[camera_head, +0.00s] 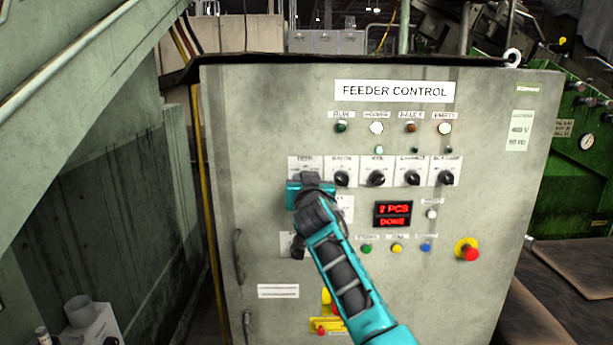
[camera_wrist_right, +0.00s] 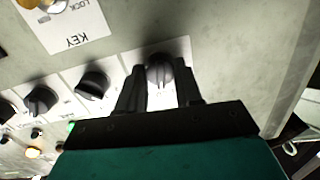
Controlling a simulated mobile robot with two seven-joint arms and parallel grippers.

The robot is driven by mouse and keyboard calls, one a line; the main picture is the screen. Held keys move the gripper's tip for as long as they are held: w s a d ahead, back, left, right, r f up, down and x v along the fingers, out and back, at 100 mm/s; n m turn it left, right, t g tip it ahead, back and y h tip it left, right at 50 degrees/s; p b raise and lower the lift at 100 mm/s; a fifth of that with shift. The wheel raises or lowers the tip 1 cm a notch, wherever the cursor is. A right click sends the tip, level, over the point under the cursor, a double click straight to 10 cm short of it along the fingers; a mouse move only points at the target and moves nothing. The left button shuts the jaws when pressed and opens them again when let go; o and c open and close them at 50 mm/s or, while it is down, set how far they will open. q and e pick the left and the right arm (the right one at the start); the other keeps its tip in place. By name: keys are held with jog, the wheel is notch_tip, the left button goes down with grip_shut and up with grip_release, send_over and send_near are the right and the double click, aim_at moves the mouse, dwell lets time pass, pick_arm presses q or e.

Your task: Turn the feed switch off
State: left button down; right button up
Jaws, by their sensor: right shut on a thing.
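The feed switch (camera_wrist_right: 160,70) is a black rotary knob on a white plate, at the left end of a row of similar knobs in the head view. Its label plate (camera_head: 305,163) shows above my gripper there, while the knob itself is hidden. My right gripper (camera_head: 311,181) reaches up to the panel from below. In the right wrist view, the two black fingers of my right gripper (camera_wrist_right: 161,78) stand on both sides of the knob, shut on it. The knob's exact setting is hard to read. My left gripper is not in view.
The grey feeder control cabinet (camera_head: 232,130) fills the middle. Neighbouring knobs (camera_head: 376,178) sit close to the right of the feed switch. A red display (camera_head: 392,214) reads "? PCS DONE". A red emergency button (camera_head: 468,250) sits at lower right. A door handle (camera_head: 239,256) is at left.

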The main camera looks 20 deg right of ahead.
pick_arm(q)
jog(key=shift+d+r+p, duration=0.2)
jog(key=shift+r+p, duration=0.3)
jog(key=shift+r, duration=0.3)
pick_arm(e)
jog(key=shift+n, duration=1.1)
jog(key=o, duration=1)
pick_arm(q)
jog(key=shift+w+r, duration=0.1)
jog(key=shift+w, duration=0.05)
pick_arm(e)
jog(key=shift+o, duration=0.2)
jog(key=v, duration=1.3)
jog(key=shift+a, duration=0.15)
jog(key=shift+w+r, duration=0.1)
